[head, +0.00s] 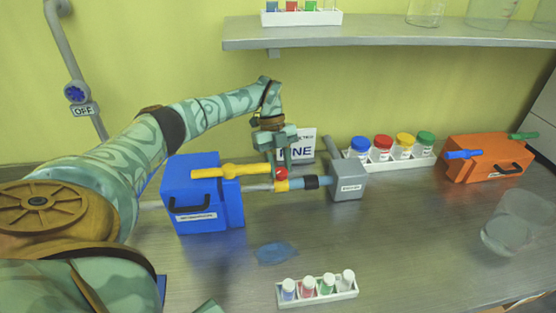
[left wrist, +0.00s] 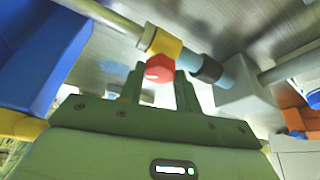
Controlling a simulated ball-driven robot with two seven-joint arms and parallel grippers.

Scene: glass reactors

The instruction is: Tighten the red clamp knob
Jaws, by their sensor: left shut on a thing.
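The red clamp knob (head: 281,173) sits on a yellow clamp collar (head: 281,186) around the pipe between the blue box and the grey box. My left gripper (head: 280,163) reaches down from above, with its fingers at the knob. In the left wrist view the red knob (left wrist: 159,69) shows as a red, many-sided head at the fingertips. My left gripper (left wrist: 158,84) has one finger on each side of it and is shut on it. The yellow collar (left wrist: 163,43) lies just beyond. My right gripper is not in view.
The blue box (head: 205,215) with a yellow lever (head: 230,171) stands left of the clamp. The grey box (head: 347,183) stands right. A blue puddle-like patch (head: 275,252) lies in front.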

